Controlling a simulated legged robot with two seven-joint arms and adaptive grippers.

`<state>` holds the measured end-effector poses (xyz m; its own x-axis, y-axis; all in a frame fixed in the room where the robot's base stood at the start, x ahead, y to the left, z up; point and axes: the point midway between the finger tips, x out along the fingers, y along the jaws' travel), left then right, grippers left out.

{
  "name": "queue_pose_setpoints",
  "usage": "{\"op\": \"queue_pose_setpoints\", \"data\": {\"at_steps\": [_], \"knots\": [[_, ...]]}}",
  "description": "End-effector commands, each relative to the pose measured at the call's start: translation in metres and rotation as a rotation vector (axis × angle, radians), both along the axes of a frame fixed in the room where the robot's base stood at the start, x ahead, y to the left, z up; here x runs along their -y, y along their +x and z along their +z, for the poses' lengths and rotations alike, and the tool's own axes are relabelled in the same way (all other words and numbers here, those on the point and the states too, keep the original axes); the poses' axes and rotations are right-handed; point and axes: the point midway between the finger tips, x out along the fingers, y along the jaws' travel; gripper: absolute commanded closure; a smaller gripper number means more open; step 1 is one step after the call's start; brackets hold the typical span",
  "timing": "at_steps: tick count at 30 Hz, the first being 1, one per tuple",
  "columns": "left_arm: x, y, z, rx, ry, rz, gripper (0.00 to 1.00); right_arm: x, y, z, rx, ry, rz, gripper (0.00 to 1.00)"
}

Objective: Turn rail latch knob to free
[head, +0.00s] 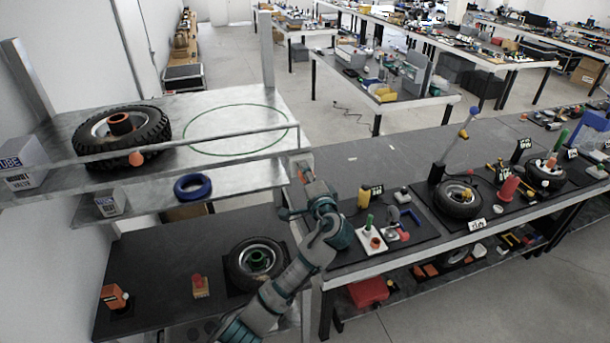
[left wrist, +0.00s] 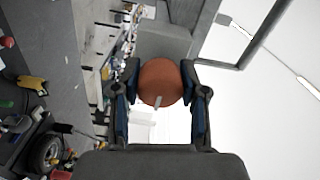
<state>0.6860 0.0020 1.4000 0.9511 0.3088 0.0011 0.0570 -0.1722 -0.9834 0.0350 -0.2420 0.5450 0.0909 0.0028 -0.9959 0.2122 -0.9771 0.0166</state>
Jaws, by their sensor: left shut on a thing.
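The rail latch knob is a round orange-red knob (left wrist: 160,80) with a pale pointer mark at its lower edge in the left wrist view. My left gripper (left wrist: 161,88) has one finger pad on each side of the knob and is shut on it. In the head view my left gripper (head: 304,185) is at the right end post of the shelf rack, where the arm hides most of the knob. The metal rail (head: 215,143) runs across the front of the upper shelf. My right gripper is not in view.
The upper shelf (head: 185,105) holds a tyre (head: 122,130) and a green ring outline. An orange ball (head: 136,159) is at the rail, left. A blue ring (head: 192,187) lies on the shelf below. The bench (head: 345,165) at right holds several parts close to my arm.

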Motion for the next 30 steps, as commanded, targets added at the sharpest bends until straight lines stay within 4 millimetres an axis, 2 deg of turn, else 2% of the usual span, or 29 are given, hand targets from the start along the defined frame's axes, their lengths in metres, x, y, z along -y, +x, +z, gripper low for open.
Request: {"op": "queue_pose_setpoints", "data": {"at_steps": [4, 5, 7, 16, 20, 30], "knots": [[0.002, 0.0, -0.005, -0.01, 0.001, -0.003, 0.92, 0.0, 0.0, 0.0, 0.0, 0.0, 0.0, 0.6], [0.002, 0.0, -0.005, -0.01, 0.001, -0.003, 0.5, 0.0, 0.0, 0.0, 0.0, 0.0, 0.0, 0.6], [0.002, 0.0, -0.005, -0.01, 0.001, -0.003, 0.32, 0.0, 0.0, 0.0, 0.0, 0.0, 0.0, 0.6], [0.001, -0.001, -0.002, -0.004, 0.0, -0.001, 0.32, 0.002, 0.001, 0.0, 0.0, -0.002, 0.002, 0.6], [0.004, -0.01, -0.002, -0.002, -0.002, -0.003, 0.32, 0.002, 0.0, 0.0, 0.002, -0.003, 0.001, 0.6], [0.028, -0.078, -0.004, -0.006, -0.002, -0.005, 0.32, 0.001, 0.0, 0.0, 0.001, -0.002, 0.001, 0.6]]}}
